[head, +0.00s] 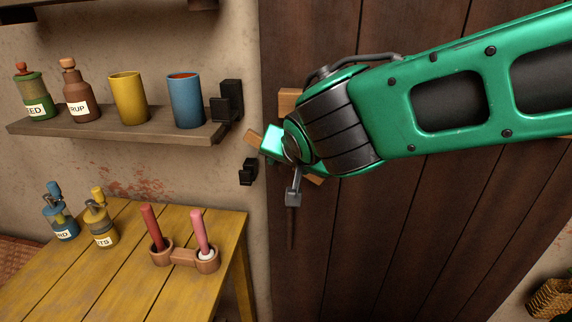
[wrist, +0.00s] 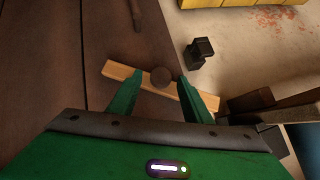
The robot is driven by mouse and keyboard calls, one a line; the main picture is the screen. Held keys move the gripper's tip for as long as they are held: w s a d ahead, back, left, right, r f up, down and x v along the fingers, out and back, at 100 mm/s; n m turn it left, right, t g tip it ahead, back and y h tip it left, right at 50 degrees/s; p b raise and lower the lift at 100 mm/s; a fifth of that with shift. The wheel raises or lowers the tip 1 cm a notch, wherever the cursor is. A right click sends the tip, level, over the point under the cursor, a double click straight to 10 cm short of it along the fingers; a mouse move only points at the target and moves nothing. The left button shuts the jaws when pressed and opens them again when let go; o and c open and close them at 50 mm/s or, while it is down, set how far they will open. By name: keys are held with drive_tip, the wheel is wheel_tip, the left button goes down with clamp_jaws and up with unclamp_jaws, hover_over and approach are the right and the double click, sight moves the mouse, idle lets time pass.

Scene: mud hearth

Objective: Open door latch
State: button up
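The door latch is a light wooden bar (head: 252,138) on the dark plank door (head: 420,220). In the wrist view the bar (wrist: 118,71) carries a round dark knob (wrist: 161,77). My gripper (wrist: 160,76) is open at the latch, its green fingers on either side of the knob with gaps showing. In the head view my gripper (head: 272,145) and wrist cover the middle of the bar.
A wall shelf (head: 120,138) with bottles and cups stands close left of my gripper. Below it is a yellow table (head: 120,280) with bottles and a double wooden holder (head: 183,257). A narrow dark piece (head: 291,225) hangs below my wrist against the door.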

drive_tip(key=v, duration=1)
drive_tip(key=shift+s+r, duration=0.2)
drive_tip(key=shift+s, duration=0.05)
drive_tip(key=shift+d, duration=0.1)
drive_tip(key=s+d+f+m+g+h, duration=0.1)
drive_tip(key=d+f+g+h, duration=0.3)
drive_tip(key=d, duration=0.9)
drive_tip(key=s+d+f+m+g, duration=0.1)
drive_tip(key=d+f, duration=0.4)
drive_tip(key=d, duration=0.8)
drive_tip(key=s+d+f+g+y, duration=0.1)
drive_tip(key=s+d+f+g, duration=0.1)
drive_tip(key=s+d, duration=0.3)
drive_tip(key=s+d+f+g+y, duration=0.1)
drive_tip(key=s+d+f, duration=0.4)
drive_tip(key=s, duration=0.7)
drive_tip(key=shift+s+d+m+g, duration=0.15)
drive_tip(key=shift+d+m+g, duration=0.25)
drive_tip(key=shift+d+g, duration=0.35)
